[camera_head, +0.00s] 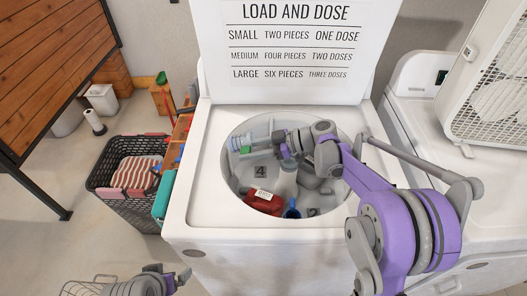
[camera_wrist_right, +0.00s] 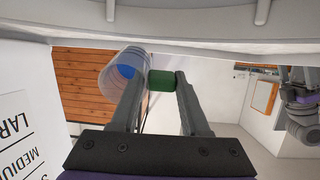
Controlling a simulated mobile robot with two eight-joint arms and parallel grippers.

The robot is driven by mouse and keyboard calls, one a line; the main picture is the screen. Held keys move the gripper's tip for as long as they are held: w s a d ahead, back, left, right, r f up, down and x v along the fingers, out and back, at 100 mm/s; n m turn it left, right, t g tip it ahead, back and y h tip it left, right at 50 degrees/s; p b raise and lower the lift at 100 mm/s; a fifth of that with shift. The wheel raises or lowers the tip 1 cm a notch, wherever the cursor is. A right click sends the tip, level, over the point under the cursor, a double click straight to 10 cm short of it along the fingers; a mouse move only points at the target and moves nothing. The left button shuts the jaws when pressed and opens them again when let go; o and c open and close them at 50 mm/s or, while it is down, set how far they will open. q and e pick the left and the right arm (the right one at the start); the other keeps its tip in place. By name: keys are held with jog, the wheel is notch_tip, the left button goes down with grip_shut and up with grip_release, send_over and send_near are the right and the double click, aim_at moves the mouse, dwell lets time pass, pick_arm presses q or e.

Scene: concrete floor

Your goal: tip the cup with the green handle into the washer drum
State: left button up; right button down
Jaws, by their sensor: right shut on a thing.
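The cup (camera_head: 235,144) is clear, with a green handle (camera_head: 245,150), and is at the left part of the washer drum's opening. In the right wrist view the see-through cup (camera_wrist_right: 122,72) has something blue inside, and its green handle (camera_wrist_right: 161,80) is between the fingers. My right gripper (camera_head: 252,146) is shut on that handle. The cup's exact tilt is hard to tell. The washer drum (camera_head: 232,187) is open below it. My left gripper (camera_head: 182,279) shows only partly at the bottom edge; its jaw state is unclear.
In the drum lie a red item (camera_head: 263,201), a blue item (camera_head: 291,209) and number tags. The raised lid (camera_head: 290,85) stands behind. A laundry basket (camera_head: 130,190) with striped cloth is left of the washer. A white box fan (camera_head: 492,90) stands at right.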

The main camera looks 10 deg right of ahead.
jog(key=shift+s+d+t+y+b, duration=0.2)
jog(key=shift+d+t+y+b, duration=0.1)
jog(key=shift+d+y+b, duration=0.55)
dwell(0.5)
jog(key=shift+a+r, duration=0.1)
jog(key=shift+r, duration=0.3)
jog(key=shift+d+r+y, duration=0.2)
jog(key=shift+r+y, duration=0.75)
jog(key=shift+r, duration=0.4)
